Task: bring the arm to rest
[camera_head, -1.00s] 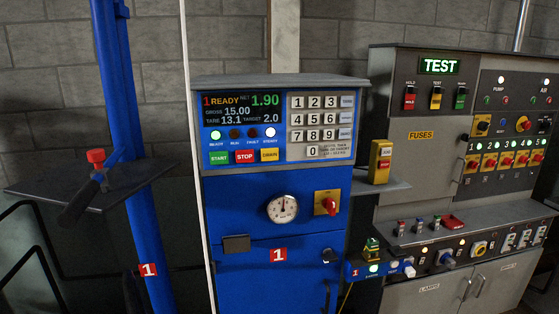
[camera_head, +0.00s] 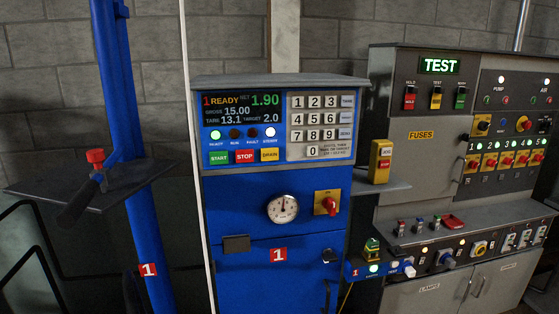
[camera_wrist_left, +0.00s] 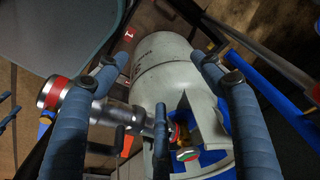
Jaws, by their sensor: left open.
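My left gripper (camera_wrist_left: 160,92) shows only in the left wrist view, with blue padded fingers spread wide at both sides. It is open. Behind the fingers is a pale grey gas cylinder (camera_wrist_left: 163,68). A metal fitting with a red band (camera_wrist_left: 56,94) lies across the view from the left toward the cylinder's valve (camera_wrist_left: 187,154). The fitting runs between the fingers; whether any finger touches it I cannot tell. No gripper shows in the head view, and my right gripper is in neither view.
A blue scale cabinet (camera_head: 240,199) reads READY, net 1.90, target 2.0. A blue post (camera_head: 138,190) stands left of it, by a dark shelf (camera_head: 135,178) with a red-knobbed tool (camera_head: 96,157). A grey test bench (camera_head: 405,172) stands at right.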

